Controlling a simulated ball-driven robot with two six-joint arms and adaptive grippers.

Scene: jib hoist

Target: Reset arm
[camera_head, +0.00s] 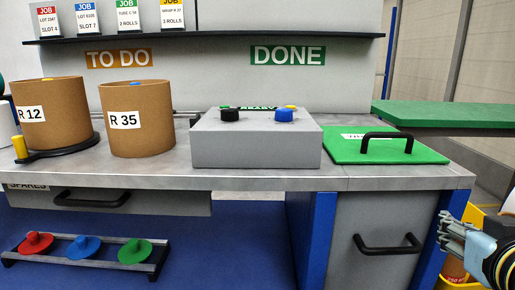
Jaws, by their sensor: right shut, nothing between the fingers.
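My right gripper (455,236) shows at the lower right edge of the head view. Its fingers point left and are shut with nothing between them. It is beside the right end of the workbench, in front of a yellow bin (481,219). My left gripper is not in view.
The workbench (260,178) holds brown rolls R 12 (62,118) and R 35 (150,140), a grey control box (256,150) and a green lid (350,155) with a black handle. Drawer handles (385,249) stick out in front. A rack (90,262) holds red, blue and green discs.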

